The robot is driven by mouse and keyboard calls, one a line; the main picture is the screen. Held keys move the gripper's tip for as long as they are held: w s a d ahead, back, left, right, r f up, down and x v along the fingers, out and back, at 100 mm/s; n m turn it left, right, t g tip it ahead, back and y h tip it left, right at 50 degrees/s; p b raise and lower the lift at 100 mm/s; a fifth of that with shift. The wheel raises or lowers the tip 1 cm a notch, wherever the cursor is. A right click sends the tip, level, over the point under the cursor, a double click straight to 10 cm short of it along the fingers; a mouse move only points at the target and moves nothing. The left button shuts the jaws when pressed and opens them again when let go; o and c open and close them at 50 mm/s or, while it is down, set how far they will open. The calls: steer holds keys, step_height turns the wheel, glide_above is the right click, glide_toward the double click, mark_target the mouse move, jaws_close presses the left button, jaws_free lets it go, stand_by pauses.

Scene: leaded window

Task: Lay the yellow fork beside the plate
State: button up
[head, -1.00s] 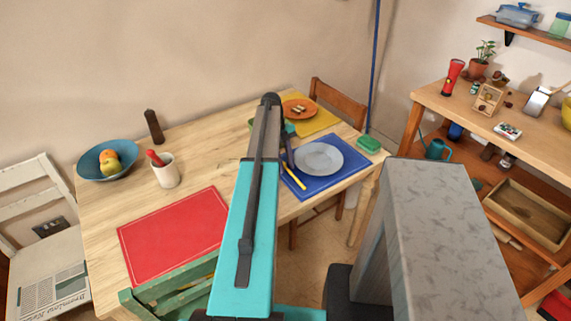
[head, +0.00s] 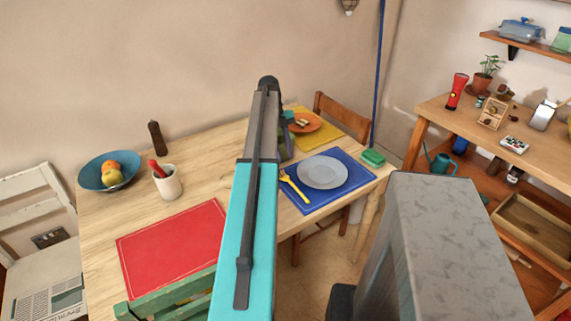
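The yellow fork (head: 294,187) lies on the blue placemat (head: 352,183), just left of the grey-white plate (head: 323,172). Its tined head is at the near left edge of the plate, and its handle points toward the near right. The fork and plate look apart. A small dark part of my gripper (head: 286,147) shows at the right edge of my arm, beyond the fork and apart from it. My arm hides most of the gripper, and its fingertips cannot be made out.
A yellow placemat with an orange plate (head: 306,122) is at the table's far end. A green block (head: 373,158) sits right of the blue mat. A red placemat (head: 172,246), white cup (head: 167,183) and blue fruit bowl (head: 109,172) are to the left.

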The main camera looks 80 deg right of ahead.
steer(key=shift+v, duration=1.05)
steer(key=shift+s, duration=0.1)
